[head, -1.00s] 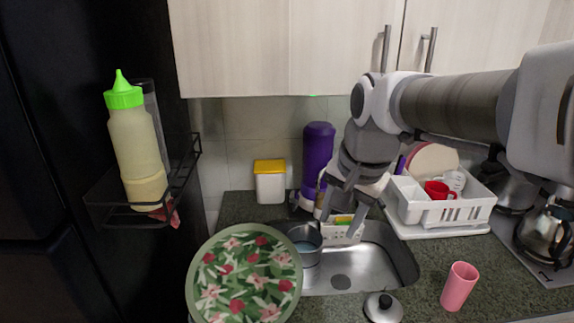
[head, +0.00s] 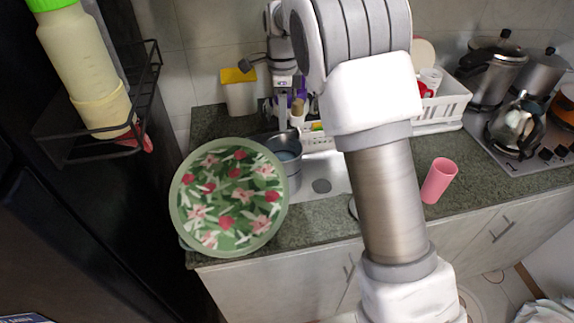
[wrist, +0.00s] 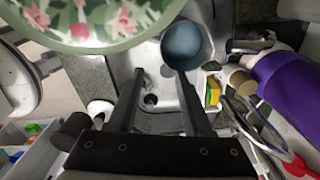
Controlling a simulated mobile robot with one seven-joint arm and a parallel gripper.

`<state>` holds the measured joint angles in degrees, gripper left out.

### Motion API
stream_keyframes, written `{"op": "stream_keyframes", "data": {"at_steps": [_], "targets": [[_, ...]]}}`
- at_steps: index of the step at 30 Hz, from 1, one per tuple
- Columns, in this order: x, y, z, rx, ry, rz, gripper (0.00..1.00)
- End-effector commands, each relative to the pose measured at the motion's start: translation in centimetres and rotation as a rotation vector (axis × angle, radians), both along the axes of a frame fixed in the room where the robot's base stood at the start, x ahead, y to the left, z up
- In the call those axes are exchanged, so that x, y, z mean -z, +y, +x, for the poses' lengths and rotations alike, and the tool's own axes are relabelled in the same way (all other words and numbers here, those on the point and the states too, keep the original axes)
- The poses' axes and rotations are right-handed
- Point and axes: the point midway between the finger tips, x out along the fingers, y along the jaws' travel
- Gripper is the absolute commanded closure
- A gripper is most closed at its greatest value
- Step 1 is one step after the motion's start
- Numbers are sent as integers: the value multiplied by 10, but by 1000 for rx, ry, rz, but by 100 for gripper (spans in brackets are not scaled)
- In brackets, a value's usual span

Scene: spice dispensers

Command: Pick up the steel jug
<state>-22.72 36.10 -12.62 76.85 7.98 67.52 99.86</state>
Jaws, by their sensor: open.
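A steel vessel, which I take as the steel jug (head: 290,172), stands upright at the left end of the sink, partly hidden by a floral round. Its blue-grey inside (wrist: 186,45) shows in the wrist view, just beyond the tip of my right finger. My gripper (wrist: 160,74) is open and empty, its two fingers apart over the sink. In the head view my gripper is small and partly lost among things behind the sink. I cannot tell its exact gap to the jug.
The green floral round (head: 230,198) stands close left of the jug. A purple bottle (wrist: 290,85) and a sponge (wrist: 213,92) lie right in the wrist view. A pink cup (head: 439,180), dish rack (head: 440,112) and kettle (head: 515,128) stand to the right.

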Motion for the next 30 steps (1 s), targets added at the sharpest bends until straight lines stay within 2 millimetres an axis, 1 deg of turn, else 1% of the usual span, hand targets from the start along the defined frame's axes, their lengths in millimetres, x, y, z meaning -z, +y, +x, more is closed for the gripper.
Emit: {"op": "stream_keyframes", "data": {"at_steps": [5,12,15,18,21,26,30], "targets": [[25,0,0,6,5,-2,50],[78,0,0,5,5,-2,50],[97,0,1,5,5,-2,50],[112,0,1,5,4,-2,50],[120,0,2,5,1,-1,50],[127,1,2,4,2,-1,50],[143,2,4,4,4,-2,50]]}}
